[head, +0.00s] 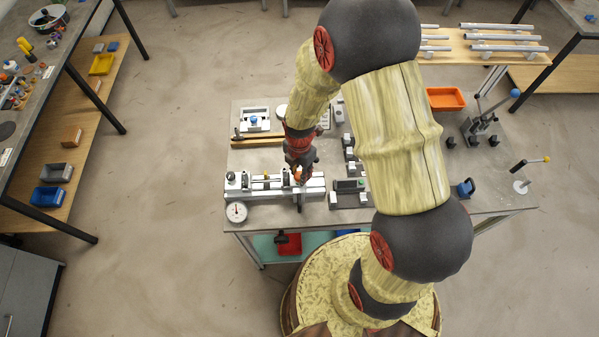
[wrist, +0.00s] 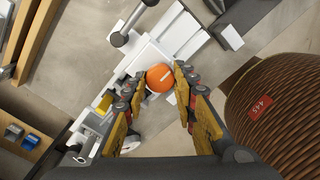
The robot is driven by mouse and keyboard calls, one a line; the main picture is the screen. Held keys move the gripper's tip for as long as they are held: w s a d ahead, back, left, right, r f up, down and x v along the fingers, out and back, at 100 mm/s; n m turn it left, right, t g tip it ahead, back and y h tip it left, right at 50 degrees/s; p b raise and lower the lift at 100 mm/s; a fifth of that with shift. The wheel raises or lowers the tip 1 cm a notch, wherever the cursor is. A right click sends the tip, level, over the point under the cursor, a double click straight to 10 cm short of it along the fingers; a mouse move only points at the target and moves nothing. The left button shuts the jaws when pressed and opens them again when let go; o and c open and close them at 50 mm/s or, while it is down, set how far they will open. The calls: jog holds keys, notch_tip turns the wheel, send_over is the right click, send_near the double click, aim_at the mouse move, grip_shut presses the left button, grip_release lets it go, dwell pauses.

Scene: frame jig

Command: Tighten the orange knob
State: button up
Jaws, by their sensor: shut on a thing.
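The orange knob (wrist: 160,77) shows in the wrist view as a round orange cap with a pale line across it. It sits at the pale grey frame jig (head: 262,187) on the workbench, near the jig's right part in the head view. My gripper (wrist: 161,75) has one fingertip on each side of the knob and is shut on it. In the head view my gripper (head: 301,172) points down at the jig, and only a little orange shows between its fingers. My fingers hide the knob's sides.
A round dial gauge (head: 236,212) lies by the jig's left end. Toggle clamps (head: 480,125) and an orange bin (head: 445,98) stand farther right.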

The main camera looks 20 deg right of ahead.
jog(key=shift+m, duration=0.3)
jog(key=m+b, duration=0.1)
jog(key=m, duration=1.1)
jog(key=shift+m+b, duration=0.35)
jog(key=shift+m, duration=0.05)
jog(key=m, duration=0.4)
jog(key=shift+m+b, duration=0.35)
jog(key=shift+m, duration=2.05)
jog(key=o, duration=1.2)
jog(key=shift+c, duration=0.2)
